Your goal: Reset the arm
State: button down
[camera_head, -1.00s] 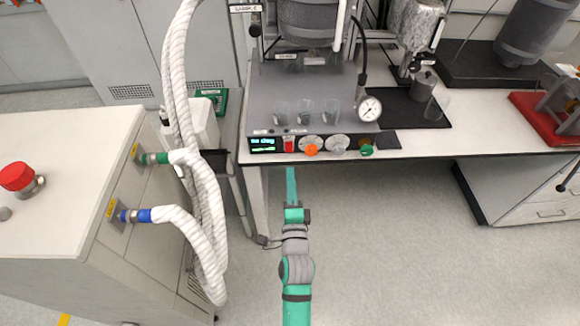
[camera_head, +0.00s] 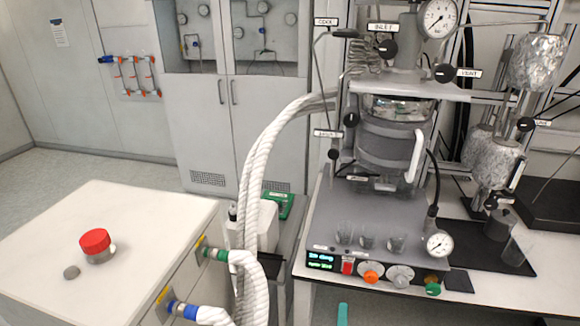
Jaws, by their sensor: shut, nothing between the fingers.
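Only the green tip of my gripper (camera_head: 342,314) shows, at the bottom edge of the head view, just below the front edge of the bench. It is shut, with nothing seen in it. The rest of my arm is out of the picture below. The pressure reactor (camera_head: 385,150) stands on its grey base, up and to the right of the tip. The base's front panel carries a lit display (camera_head: 320,261), a red switch (camera_head: 348,266) and orange, grey and green knobs. The tip appears apart from all of these.
A white cabinet (camera_head: 120,235) with a red button (camera_head: 95,242) stands at left. Thick white hoses (camera_head: 255,180) arch from its side towards the reactor. Several glass beakers (camera_head: 367,238) stand on the reactor base. A gauge (camera_head: 438,244) stands at its right corner. Floor shows at far left.

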jog(key=s+a+f+n+y, duration=0.1)
jog(key=s+a+f+n, duration=0.4)
jog(key=s+a, duration=0.25)
jog(key=s+a+n+g+y, duration=0.1)
jog(key=s+a+n+y, duration=0.1)
jog(key=s+a+n, duration=0.3)
jog(key=s+a+n+g+y, duration=0.2)
jog(key=s+a+n, duration=0.3)
jog(key=s+n, duration=0.6)
jog(key=s+f, duration=0.1)
jog(key=s, duration=0.8)
jog(key=shift+y, duration=0.3)
